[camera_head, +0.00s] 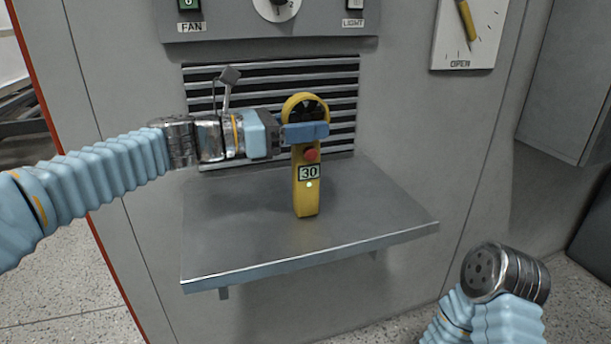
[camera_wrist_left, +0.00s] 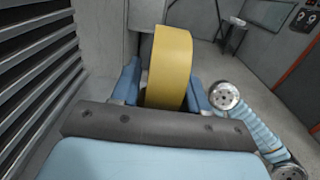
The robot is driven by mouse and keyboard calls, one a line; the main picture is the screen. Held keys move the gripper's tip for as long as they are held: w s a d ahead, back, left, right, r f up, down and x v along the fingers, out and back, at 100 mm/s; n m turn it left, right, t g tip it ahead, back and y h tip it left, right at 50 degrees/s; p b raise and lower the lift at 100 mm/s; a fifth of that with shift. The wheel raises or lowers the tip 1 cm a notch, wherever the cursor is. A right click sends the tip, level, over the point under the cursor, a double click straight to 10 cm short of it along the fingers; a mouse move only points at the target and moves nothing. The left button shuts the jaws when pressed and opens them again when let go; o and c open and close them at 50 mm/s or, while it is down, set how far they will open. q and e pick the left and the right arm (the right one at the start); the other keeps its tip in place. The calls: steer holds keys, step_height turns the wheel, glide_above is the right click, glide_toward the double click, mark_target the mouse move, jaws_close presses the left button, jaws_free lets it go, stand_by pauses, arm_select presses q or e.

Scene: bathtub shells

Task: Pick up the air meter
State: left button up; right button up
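The yellow air meter (camera_head: 308,187) stands upright over the grey shelf, with a round head on top, a red button and a display reading 30. Its lower end is at the shelf surface; I cannot tell if it touches. My left gripper (camera_head: 305,132) reaches in from the left, its blue fingers around the meter just below the head. In the left wrist view the yellow meter (camera_wrist_left: 169,65) is between the two fingers (camera_wrist_left: 164,92). Whether both fingers press on it is not clear. My right gripper is not visible; only my right arm's metal link shows at lower right.
The grey shelf (camera_head: 225,250) juts from the wall panel and is otherwise bare. A slatted vent (camera_head: 345,75) is behind the meter. A control panel (camera_head: 330,27) is above, and a dial marked OPEN (camera_head: 485,30) is at upper right.

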arm_select(q)
jaws_close()
steer(key=shift+r, duration=0.1)
